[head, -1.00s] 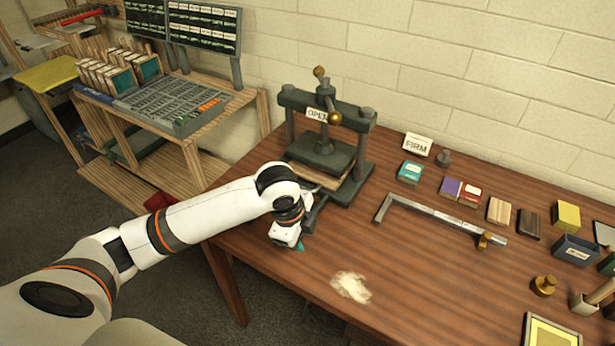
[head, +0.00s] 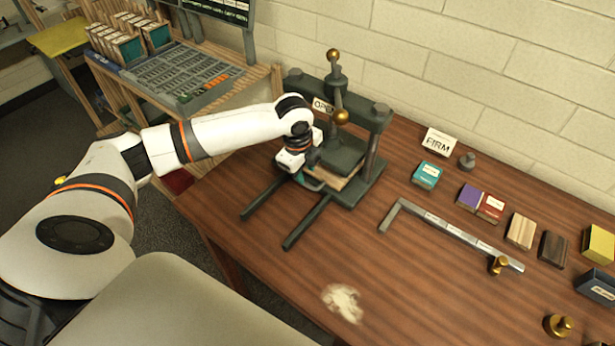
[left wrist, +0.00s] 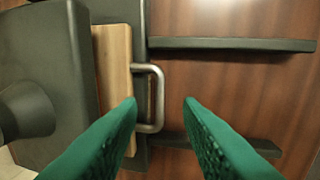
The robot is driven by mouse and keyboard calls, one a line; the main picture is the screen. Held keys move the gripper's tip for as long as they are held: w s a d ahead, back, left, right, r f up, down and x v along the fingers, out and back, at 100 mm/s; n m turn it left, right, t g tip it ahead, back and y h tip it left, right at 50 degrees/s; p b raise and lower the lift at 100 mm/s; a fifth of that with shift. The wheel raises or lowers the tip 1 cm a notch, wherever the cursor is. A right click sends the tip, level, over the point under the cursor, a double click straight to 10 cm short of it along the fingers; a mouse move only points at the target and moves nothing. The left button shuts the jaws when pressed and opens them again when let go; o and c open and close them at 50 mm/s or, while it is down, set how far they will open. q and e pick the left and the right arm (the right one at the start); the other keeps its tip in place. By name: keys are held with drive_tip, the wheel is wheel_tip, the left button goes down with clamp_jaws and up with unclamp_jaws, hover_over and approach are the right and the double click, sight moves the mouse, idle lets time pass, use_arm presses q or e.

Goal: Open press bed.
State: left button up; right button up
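The dark green press (head: 345,150) stands at the back left of the table, with an "OPEN" card (head: 322,104) on its crossbar. Its wooden bed board (head: 337,181) lies under the platen, and two dark rails (head: 308,222) run out toward the front. In the left wrist view a grey metal handle (left wrist: 158,98) sticks out from the edge of the wooden board (left wrist: 115,75). My left gripper (head: 313,183) is at the front of the press. Its green fingers (left wrist: 160,103) are open, with the handle bar showing between them; contact is not clear. My right gripper is out of view.
A "FIRM" card (head: 438,142), a teal block (head: 427,175) and an L-shaped metal bar (head: 450,232) lie to the right of the press. A pale patch (head: 343,302) marks the table's front. The tabletop directly before the rails is clear.

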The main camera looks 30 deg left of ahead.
sight(308, 184)
use_arm(q)
drive_tip(key=f, duration=0.4)
drive_tip(key=shift+w+f, duration=0.35)
drive_tip(key=shift+w, duration=0.05)
drive_tip(key=shift+w+f, duration=0.1)
drive_tip(key=shift+f, duration=0.05)
clamp_jaws()
